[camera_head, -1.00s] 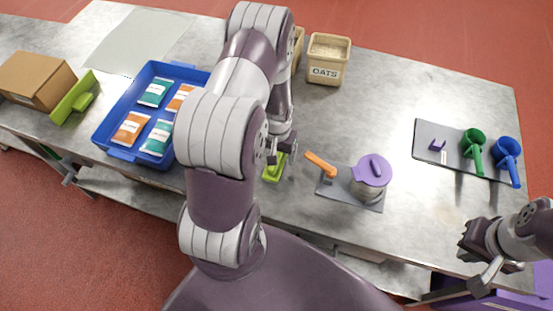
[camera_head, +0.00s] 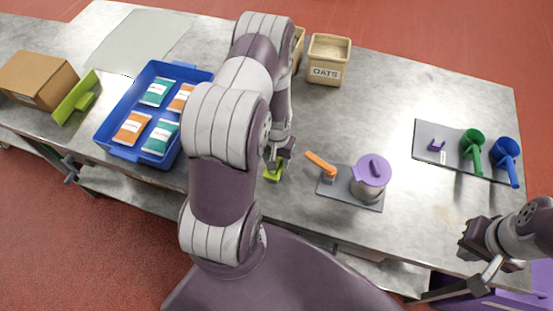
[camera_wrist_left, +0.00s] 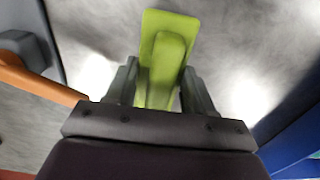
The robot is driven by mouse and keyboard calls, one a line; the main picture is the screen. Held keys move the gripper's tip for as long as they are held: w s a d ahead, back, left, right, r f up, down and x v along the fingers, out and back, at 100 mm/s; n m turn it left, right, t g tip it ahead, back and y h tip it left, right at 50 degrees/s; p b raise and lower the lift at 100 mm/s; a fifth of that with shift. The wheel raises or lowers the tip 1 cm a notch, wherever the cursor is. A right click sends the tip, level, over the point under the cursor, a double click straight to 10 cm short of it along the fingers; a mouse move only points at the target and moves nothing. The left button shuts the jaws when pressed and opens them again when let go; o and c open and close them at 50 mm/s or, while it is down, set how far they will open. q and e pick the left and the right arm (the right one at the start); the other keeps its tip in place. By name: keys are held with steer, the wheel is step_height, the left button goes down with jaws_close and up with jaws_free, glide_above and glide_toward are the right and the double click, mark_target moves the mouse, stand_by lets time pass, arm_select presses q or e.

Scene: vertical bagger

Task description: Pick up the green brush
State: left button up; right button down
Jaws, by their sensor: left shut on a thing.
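The green brush (camera_head: 272,174) is lime green and sits near the front edge of the table, partly hidden by my left gripper (camera_head: 279,158). In the left wrist view the brush (camera_wrist_left: 168,48) lies between the two fingers of my left gripper (camera_wrist_left: 158,95), which is shut on it. I cannot tell whether the brush is clear of the tabletop. My right gripper (camera_head: 478,257) hangs at the lower right, near the table's front edge and apart from the brush; its finger opening is unclear.
A blue tray (camera_head: 119,149) with several packets stands left of my left arm. A grey mat (camera_head: 362,201) with an orange-handled tool (camera_head: 320,163) and a purple-lidded pot (camera_head: 372,172) lies to the right. Behind is an oats box (camera_head: 327,70).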

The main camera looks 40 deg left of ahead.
arm_select(q)
steer(key=r, duration=0.2)
steer(key=w+r+b, duration=0.1)
steer(key=shift+d+r, duration=0.2)
steer(key=shift+r, duration=0.2)
steer(key=w+d+r+b, duration=0.3)
steer(key=w+r, duration=0.3)
steer(key=w, duration=0.3)
steer(key=shift+w+d+r, duration=0.35)
steer(key=shift+w+d, duration=0.05)
steer(key=shift+d, duration=0.15)
steer(key=shift+o, duration=1.2)
steer(key=shift+c, duration=0.5)
